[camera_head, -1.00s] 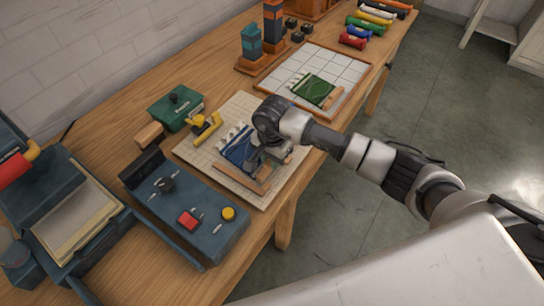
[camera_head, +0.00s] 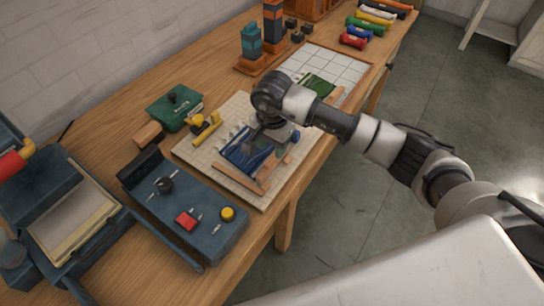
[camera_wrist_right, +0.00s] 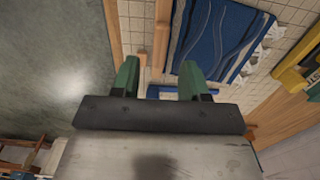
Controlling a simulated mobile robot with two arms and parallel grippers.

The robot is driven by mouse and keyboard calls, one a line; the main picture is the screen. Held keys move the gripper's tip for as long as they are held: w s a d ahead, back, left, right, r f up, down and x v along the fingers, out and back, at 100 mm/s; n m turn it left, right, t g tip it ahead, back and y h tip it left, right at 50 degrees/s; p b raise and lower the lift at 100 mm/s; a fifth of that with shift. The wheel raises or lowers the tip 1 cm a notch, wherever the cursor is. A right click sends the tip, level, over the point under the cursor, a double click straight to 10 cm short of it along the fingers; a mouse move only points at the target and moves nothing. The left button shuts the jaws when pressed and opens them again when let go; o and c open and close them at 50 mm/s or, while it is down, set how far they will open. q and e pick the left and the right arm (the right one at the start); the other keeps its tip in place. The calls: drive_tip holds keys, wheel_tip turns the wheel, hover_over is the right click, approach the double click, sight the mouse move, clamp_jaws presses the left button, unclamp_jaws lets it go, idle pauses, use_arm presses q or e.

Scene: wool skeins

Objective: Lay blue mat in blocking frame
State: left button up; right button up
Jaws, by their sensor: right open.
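The blue mat (camera_head: 238,158) lies flat on a cream gridded board (camera_head: 199,151) with wooden bars beside it. In the right wrist view the mat (camera_wrist_right: 222,38) shows wavy pale lines and a white fringe. A white gridded board with an orange-brown rim (camera_head: 368,72) lies farther back. I cannot tell for sure which board is the blocking frame. My right gripper (camera_head: 258,143) is above the mat and partly hides it. In the right wrist view its green fingers (camera_wrist_right: 160,78) are apart, near the mat's edge, with a small blue piece beyond them. My left gripper is out of view.
A green mat (camera_head: 318,84) lies on the rimmed board. A yellow tool (camera_head: 207,125), a green box (camera_head: 174,108) and a blue-grey control box (camera_head: 185,205) crowd the near left. Rolls (camera_head: 365,25) lie at the far end. The floor right of the table is clear.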

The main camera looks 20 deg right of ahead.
wheel_tip(320, 180, up, 6)
drive_tip(key=b, duration=0.1)
drive_tip(key=shift+r, duration=0.2)
